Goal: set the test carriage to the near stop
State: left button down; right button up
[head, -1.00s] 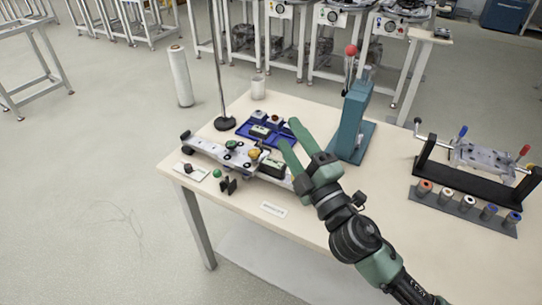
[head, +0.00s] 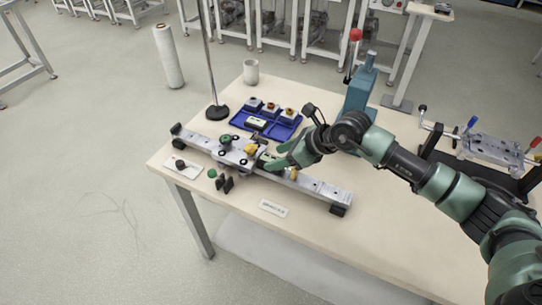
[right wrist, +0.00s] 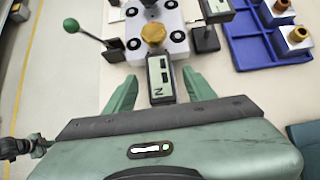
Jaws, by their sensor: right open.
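A long grey rail (head: 325,190) with dark end feet lies across the left part of the table. The yellow knob also shows in the right wrist view (right wrist: 153,32). My right gripper (head: 273,163) is low over the rail, right of the carriage. In the right wrist view my open fingers (right wrist: 160,92) stand either side of a small labelled block (right wrist: 161,78); I cannot tell whether they touch it. My left gripper is not in view.
A blue tray (head: 240,121) with several small blocks lies behind the rail. A green ball lever (head: 212,173) and a label card (head: 273,208) lie in front. A teal press (head: 360,92) stands at the back. A black-framed fixture (head: 490,150) stands right.

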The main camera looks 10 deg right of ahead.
aim_at(271, 159)
jog(key=shift+x, duration=1.65)
grip_shut()
